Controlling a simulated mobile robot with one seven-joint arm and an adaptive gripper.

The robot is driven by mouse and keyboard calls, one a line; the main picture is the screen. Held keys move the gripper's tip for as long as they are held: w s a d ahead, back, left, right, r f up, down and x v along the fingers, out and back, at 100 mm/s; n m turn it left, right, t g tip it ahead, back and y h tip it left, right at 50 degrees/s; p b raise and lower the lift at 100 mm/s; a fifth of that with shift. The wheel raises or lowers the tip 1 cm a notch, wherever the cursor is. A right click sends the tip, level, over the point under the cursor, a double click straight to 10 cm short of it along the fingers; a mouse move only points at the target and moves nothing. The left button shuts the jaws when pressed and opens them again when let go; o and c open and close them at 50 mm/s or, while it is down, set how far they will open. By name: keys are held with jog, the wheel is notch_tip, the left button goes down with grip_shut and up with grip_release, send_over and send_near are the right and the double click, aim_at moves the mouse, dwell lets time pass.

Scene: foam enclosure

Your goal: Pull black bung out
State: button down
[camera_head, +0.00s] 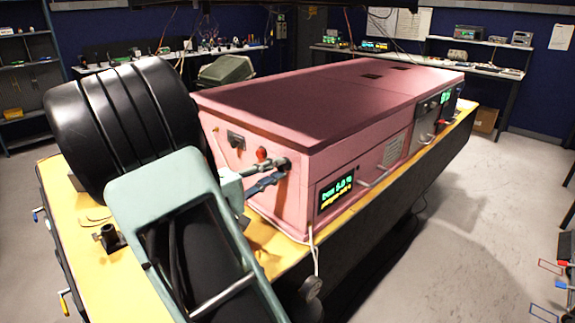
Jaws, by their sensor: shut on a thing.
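A pink box-like enclosure (300,190) stands on a yellow-topped table. The black bung (284,164) is at the right part of the enclosure's left end face. My gripper (274,172) reaches to it from the left, with its fingers around the bung, shut on it. The fingers hide part of the bung, so I cannot tell how deep it sits. My pale green and black arm fills the left foreground.
A red knob (261,154) sits just above my fingers, and a dark socket (236,140) is further left. The front has a lit display (336,190) and handles. A white cable (314,250) hangs at the near corner. A black fitting (109,239) stands on the table (135,275).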

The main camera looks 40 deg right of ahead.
jog(key=shift+s+a+b, duration=0.2)
jog(key=shift+a+b, duration=0.15)
jog(key=shift+a, duration=2.2)
